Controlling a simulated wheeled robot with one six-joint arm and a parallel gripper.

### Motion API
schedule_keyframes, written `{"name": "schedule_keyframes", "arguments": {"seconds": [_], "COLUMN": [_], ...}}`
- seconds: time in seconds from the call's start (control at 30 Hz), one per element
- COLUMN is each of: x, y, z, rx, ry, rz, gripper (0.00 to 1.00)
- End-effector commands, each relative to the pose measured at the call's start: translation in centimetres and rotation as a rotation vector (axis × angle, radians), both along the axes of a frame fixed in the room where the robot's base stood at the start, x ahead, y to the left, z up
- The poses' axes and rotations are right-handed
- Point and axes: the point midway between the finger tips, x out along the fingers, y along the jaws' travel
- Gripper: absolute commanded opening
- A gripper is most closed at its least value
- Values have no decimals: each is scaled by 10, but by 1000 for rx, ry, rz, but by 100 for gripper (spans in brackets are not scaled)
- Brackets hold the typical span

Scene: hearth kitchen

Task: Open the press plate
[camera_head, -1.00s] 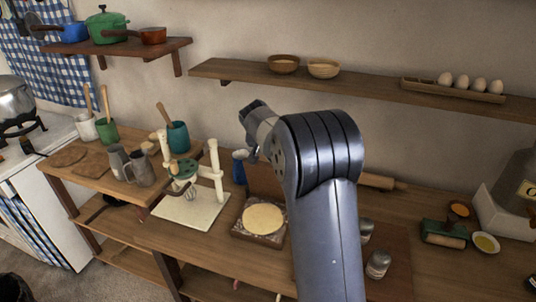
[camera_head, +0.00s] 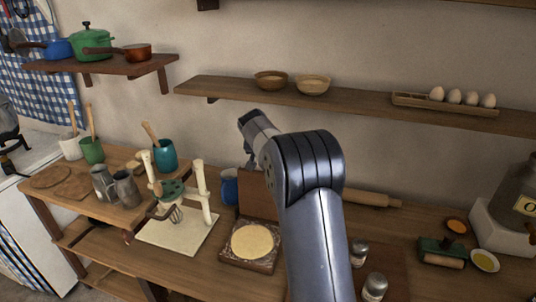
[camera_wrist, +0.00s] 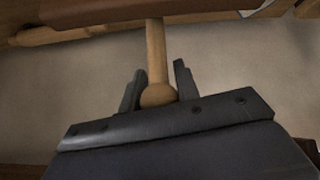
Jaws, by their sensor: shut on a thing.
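The press stands on the wooden counter, with a pale round of dough (camera_head: 252,242) on its flat base (camera_head: 236,258). Its brown press plate (camera_head: 258,205) stands up steeply behind the base, partly hidden by my arm. In the wrist view, my gripper (camera_wrist: 160,72) is shut on a wooden handle (camera_wrist: 156,45) with a round knob (camera_wrist: 158,95) between the fingers. The handle runs up to a brown wooden part at the top edge. In the head view the fingers and handle are hidden behind my arm.
A rolling pin (camera_head: 368,198) and metal shakers (camera_head: 375,288) are to the right. A wall shelf (camera_head: 350,100) with bowls and eggs runs above.

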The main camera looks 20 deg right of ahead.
Motion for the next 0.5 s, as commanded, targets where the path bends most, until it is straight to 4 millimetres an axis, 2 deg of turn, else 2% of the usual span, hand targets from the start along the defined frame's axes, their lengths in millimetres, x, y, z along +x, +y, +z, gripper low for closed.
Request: {"name": "schedule_keyframes", "arguments": {"seconds": [0.03, 0.2, 0.23, 0.47, 0.5], "x": [-3, -4, -4, -2, -2], "y": [0, 0, 0, 0, 0], "z": [-12, -13, -13, -8, -8], "rx": [4, 5, 5, 3, 3], "ry": [25, 25, 25, 16, 15], "rz": [-4, -5, -5, -3, -3], "gripper": [0, 0, 31, 50, 50]}}
